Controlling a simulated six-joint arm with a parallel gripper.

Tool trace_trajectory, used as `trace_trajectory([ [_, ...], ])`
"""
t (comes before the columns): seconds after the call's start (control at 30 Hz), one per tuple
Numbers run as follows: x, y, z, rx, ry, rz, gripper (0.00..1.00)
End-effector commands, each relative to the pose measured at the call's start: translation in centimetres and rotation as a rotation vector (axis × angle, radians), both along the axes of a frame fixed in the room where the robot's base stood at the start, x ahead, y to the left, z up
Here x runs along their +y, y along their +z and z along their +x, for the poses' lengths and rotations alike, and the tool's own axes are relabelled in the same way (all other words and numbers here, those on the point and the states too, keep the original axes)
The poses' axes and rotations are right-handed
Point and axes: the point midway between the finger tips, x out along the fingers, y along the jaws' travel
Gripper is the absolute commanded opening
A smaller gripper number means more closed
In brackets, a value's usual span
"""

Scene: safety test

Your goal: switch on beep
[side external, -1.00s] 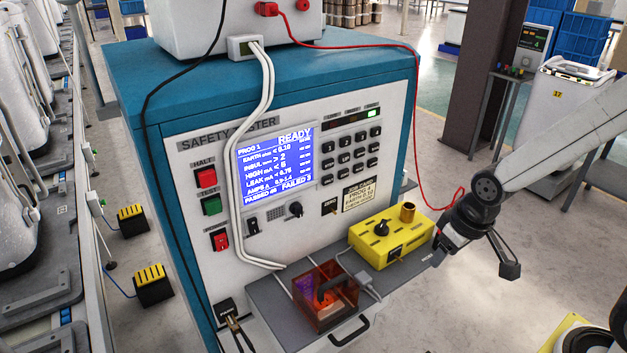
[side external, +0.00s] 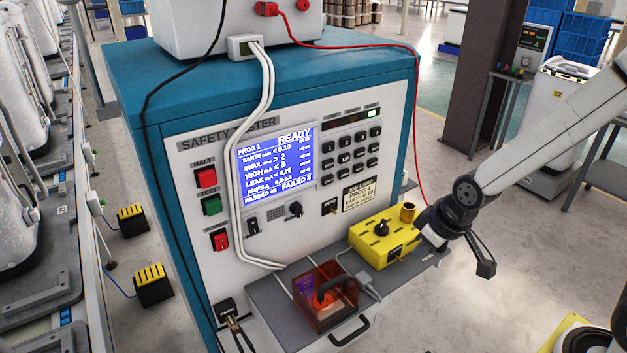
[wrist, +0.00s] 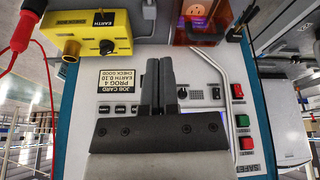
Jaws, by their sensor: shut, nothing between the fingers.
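The safety tester's front panel (side external: 190,145) carries a lit screen (side external: 275,163) reading READY. Below the screen are a small black rocker switch (side external: 253,226), a speaker grille (side external: 276,213) and a black knob (side external: 296,209). The switch also shows in the wrist view (wrist: 215,93), right of the knob (wrist: 183,93). I cannot read its label or its position. My gripper (side external: 421,228) is shut and empty, beside the yellow box and apart from the panel. In the wrist view my fingers (wrist: 160,62) lie together and hide part of the panel.
A yellow box (side external: 383,240) with a brass post (side external: 407,212) stands on the grey shelf (side external: 265,297), near my gripper. An orange see-through cover (side external: 335,308) is also there. A red cable (side external: 412,110) hangs at the tester's right. Red and green buttons (side external: 212,205) line the panel's left.

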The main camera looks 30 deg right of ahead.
Motion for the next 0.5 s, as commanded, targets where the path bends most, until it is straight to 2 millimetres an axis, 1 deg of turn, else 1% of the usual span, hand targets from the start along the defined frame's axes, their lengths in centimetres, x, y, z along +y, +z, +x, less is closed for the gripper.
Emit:
trace_trajectory([
  [0.3,4.7,-1.3,5.9,-0.227,0.271,-0.08,0.0],
  [0.5,7.8,-2.0,9.0,-0.378,0.423,-0.177,0.0],
])
